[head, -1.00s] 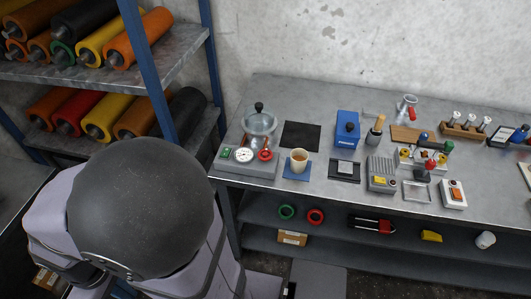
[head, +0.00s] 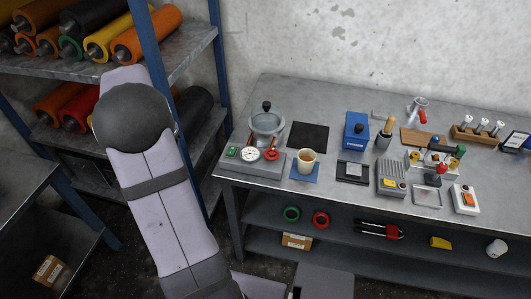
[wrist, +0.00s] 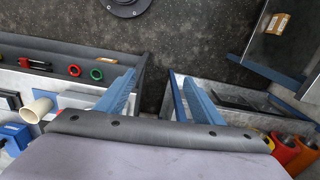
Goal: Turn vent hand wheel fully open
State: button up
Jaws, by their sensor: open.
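The red vent hand wheel (head: 272,155) sits at the front right of a grey device base (head: 255,164) on the left end of the workbench. A round gauge (head: 249,154) is beside it, with a silver bowl-shaped vessel (head: 267,125) behind. My gripper (wrist: 158,77) shows only in the wrist view, its two blue fingers spread apart with nothing between them. The head view shows my arm raised left of the bench, without the gripper.
A cream cup (head: 306,161) on a blue mat stands right of the device. Several tools and boxes fill the bench farther right. A shelf rack (head: 185,62) with coloured rolls stands left.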

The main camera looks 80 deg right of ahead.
jog(key=s+d+f+m+b, duration=0.1)
jog(key=s+d+f+m, duration=0.1)
jog(key=s+d+m, duration=0.9)
jog(key=m, duration=0.2)
send_over(272, 153)
jog(key=shift+f+b, duration=0.45)
jog(key=shift+f, duration=0.35)
jog(key=shift+w+f+p, duration=0.1)
jog(key=shift+f+p, duration=1.15)
jog(key=shift+f, duration=2.45)
jog(key=shift+c, duration=0.5)
jog(key=c, duration=0.9)
